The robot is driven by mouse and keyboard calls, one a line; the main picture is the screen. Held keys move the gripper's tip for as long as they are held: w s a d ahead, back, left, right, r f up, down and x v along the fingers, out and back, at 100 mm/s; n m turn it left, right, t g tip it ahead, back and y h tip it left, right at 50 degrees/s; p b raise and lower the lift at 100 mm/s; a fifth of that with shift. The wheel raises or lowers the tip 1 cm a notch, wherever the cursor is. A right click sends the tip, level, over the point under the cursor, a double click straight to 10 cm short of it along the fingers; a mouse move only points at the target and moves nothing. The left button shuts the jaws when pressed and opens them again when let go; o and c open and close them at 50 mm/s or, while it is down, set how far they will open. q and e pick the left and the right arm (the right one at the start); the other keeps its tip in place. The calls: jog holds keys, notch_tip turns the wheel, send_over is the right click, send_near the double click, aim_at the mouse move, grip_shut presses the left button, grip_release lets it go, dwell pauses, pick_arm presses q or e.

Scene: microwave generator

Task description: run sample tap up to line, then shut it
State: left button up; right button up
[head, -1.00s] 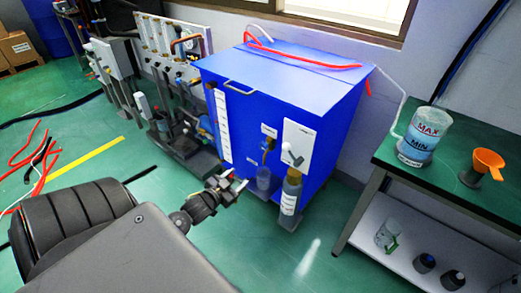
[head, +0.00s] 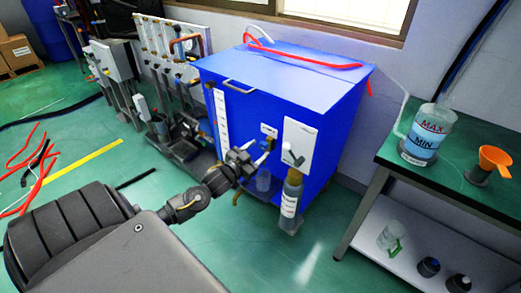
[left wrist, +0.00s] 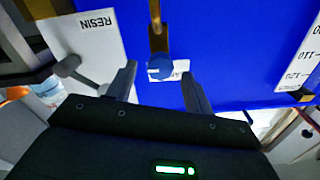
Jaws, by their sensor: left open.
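The sample tap (head: 269,143) sits on the front of the blue cabinet (head: 300,95). In the left wrist view it is a brass body (left wrist: 157,30) with a round blue end (left wrist: 160,67). My left gripper (head: 250,155) is open in front of the tap. In the left wrist view the open left gripper (left wrist: 160,80) has one finger on each side of the blue end, with gaps showing. A clear sample container (head: 264,182) stands below the tap, partly behind the gripper. Its line and fill level are too small to tell. My right gripper is not in view.
A white panel with a lever (head: 297,145) is right of the tap, marked RESIN in the wrist view. A MAX/MIN tank (head: 430,135) and an orange funnel (head: 494,158) are on the bench at right.

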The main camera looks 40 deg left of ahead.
pick_arm(q)
jog(key=shift+w, duration=1.05)
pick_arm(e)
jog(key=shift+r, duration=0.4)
pick_arm(q)
jog(key=c, duration=0.9)
jog(key=shift+c, duration=0.4)
